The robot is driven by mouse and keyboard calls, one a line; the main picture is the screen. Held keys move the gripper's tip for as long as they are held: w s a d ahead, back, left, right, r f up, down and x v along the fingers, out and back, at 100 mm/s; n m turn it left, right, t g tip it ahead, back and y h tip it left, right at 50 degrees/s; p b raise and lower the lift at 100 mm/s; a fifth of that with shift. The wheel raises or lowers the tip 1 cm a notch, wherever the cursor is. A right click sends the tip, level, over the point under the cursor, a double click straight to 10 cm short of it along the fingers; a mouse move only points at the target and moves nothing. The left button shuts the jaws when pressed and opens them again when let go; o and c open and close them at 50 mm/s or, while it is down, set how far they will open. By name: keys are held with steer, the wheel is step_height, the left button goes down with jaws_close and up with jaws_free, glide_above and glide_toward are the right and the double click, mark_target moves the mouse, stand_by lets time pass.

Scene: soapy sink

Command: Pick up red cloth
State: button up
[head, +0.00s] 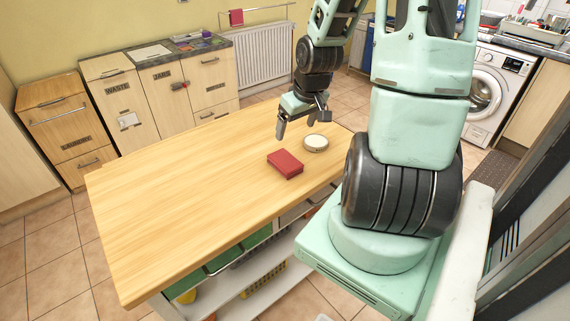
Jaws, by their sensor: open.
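A red folded cloth (285,163) lies flat on the wooden table near its right edge. My gripper (294,132) is open and empty above the table, behind the cloth and apart from it, with its fingers pointing down. A second red cloth (236,17) hangs on a rail at the back wall, far from my gripper.
A round pale dish or tin (316,143) stands on the table just right of the cloth, close to my gripper. The wooden table (180,190) is clear on its left and middle. Cabinets (160,85), a radiator (263,55) and a washing machine (490,92) stand around.

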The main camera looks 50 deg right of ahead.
steer(key=b, duration=0.2)
glide_above(286, 160)
steer(key=s, duration=0.2)
steer(key=f, duration=0.9)
steer(key=shift+w+a, duration=0.15)
steer(key=shift+a, duration=0.15)
steer(key=shift+p+x, duration=0.75)
steer(key=shift+x, duration=2.4)
steer(key=shift+d, duration=0.1)
steer(key=c, duration=1.1)
